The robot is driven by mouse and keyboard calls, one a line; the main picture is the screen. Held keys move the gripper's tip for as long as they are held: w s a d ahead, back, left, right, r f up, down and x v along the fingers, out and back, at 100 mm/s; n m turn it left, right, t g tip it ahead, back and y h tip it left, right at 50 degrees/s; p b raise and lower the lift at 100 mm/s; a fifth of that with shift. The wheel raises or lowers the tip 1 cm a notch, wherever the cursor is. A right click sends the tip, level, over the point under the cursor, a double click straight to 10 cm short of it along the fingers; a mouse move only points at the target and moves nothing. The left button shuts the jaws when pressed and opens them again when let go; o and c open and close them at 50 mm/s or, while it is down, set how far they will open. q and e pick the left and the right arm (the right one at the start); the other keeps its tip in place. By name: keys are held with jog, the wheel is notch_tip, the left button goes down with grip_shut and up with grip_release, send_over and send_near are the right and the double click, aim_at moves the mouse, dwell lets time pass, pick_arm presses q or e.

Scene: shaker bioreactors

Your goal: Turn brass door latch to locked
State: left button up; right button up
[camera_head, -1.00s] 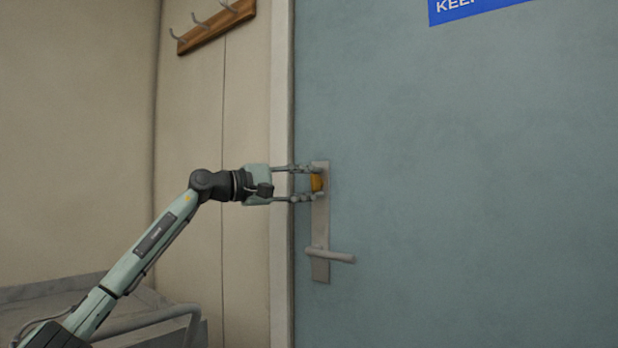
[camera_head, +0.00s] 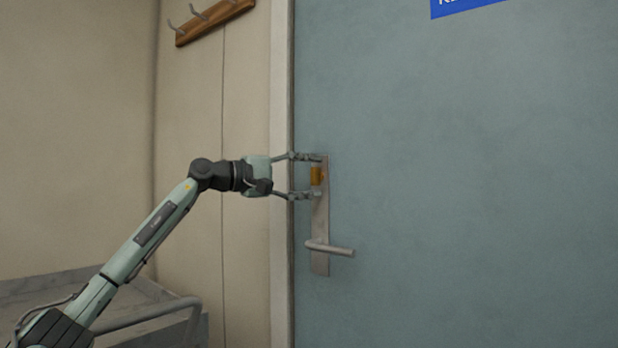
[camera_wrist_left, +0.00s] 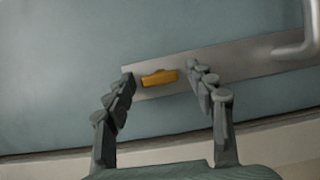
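The brass latch (camera_head: 316,176) is a small yellow piece on the upper part of a tall metal plate (camera_head: 320,222) on the blue-grey door. In the head view its long side looks upright, along the plate. In the left wrist view the latch (camera_wrist_left: 160,77) also lies lengthwise along the plate. My left gripper (camera_head: 318,176) is open at the plate, one finger above the latch and one below. In the wrist view the left gripper's fingers (camera_wrist_left: 160,82) stand on either side of the latch, with gaps at both ends. My right gripper is not in view.
A lever handle (camera_head: 330,247) sticks out to the right on the lower plate. The door frame (camera_head: 281,260) is left of the plate. A wooden hook rack (camera_head: 214,22) hangs on the wall. A metal-railed bench or cart (camera_head: 150,312) stands at lower left.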

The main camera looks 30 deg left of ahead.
pick_arm(q)
jog(key=v, duration=1.2)
dwell(0.6)
